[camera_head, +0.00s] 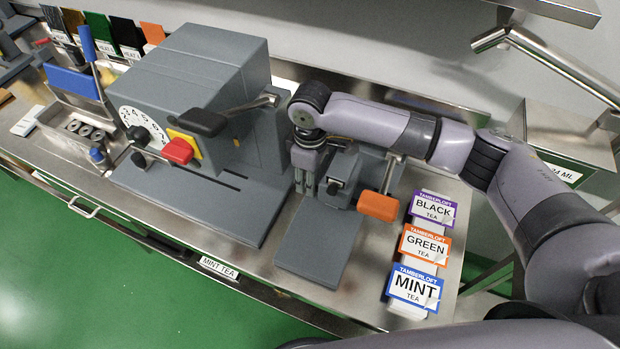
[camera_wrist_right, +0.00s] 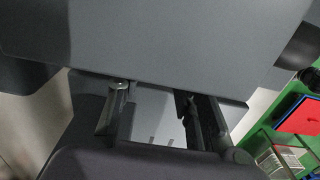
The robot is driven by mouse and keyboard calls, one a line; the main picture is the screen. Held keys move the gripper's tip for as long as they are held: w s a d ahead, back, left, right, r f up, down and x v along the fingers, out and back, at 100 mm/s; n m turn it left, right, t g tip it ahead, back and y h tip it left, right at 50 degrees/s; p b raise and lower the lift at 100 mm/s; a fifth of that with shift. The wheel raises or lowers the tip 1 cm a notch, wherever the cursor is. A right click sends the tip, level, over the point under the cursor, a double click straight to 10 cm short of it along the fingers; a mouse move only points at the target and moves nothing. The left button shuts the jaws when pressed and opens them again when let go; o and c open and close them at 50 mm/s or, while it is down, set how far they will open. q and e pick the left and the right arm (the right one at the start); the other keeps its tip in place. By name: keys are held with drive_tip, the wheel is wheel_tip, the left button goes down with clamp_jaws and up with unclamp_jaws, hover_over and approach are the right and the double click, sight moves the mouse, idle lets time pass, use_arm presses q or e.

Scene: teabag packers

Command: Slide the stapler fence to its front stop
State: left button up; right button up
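The stapler is a grey machine with a flat base plate (camera_head: 318,245) and an orange-ended lever (camera_head: 378,205) at its right. A small block with a dark knob (camera_head: 336,186) at the back of the base plate looks like the fence. My right gripper (camera_head: 306,184) points down just left of this block, close to the stapler. Whether it touches the block is unclear, and the gap between its fingers is too small to read. In the right wrist view, a large grey surface (camera_wrist_right: 160,40) fills the top, and dark and metal parts lie below it. My left gripper is out of view.
A large grey machine (camera_head: 200,80) with a dial and a red knob (camera_head: 178,151) stands close on the left. The black (camera_head: 432,210), green (camera_head: 424,245) and mint (camera_head: 414,287) tea boxes stand to the right. The steel counter's front edge lies just before the base plate.

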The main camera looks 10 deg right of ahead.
wheel_tip(320, 180, up, 11)
idle(0.3)
idle(0.5)
